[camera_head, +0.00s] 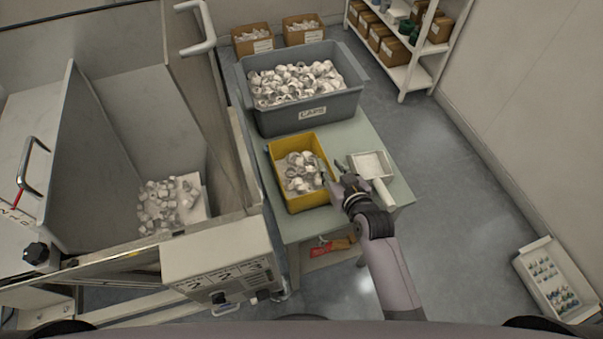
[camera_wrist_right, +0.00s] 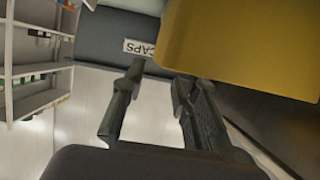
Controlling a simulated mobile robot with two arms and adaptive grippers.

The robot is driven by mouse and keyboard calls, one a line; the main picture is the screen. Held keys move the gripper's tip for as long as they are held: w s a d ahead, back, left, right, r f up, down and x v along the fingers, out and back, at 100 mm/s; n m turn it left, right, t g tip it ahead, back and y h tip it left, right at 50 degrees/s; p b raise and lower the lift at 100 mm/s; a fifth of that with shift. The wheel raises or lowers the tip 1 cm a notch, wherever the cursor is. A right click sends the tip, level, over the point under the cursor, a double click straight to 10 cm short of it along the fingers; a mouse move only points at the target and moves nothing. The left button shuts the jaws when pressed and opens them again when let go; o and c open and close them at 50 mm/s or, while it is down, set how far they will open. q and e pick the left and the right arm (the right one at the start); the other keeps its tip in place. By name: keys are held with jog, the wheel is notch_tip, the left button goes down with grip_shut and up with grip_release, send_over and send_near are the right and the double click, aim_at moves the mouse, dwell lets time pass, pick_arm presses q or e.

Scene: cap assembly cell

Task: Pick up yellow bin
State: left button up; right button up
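The yellow bin (camera_head: 309,201) stands on the small green table (camera_head: 354,136), in front of the grey caps bin. It holds several white caps (camera_head: 299,170). In the right wrist view the yellow bin's wall (camera_wrist_right: 240,45) fills the upper right, close to the fingers. My right gripper (camera_head: 339,183) is at the bin's right side, near its front right corner. In the right wrist view my right gripper (camera_wrist_right: 155,85) has its fingers apart with nothing between them. I cannot tell whether a finger touches the bin. My left gripper is not in view.
A grey bin (camera_head: 281,121) labelled CAPS stands behind the yellow bin. A white scoop (camera_head: 371,165) lies to the right of my gripper. A machine hopper (camera_head: 160,140) with caps is at left. A white tray (camera_head: 545,285) sits at lower right, with clear floor between.

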aim_at(326, 158)
jog(key=x, duration=0.4)
jog(key=shift+w+d, duration=0.1)
jog(key=shift+w, duration=0.1)
grip_shut()
dwell(0.9)
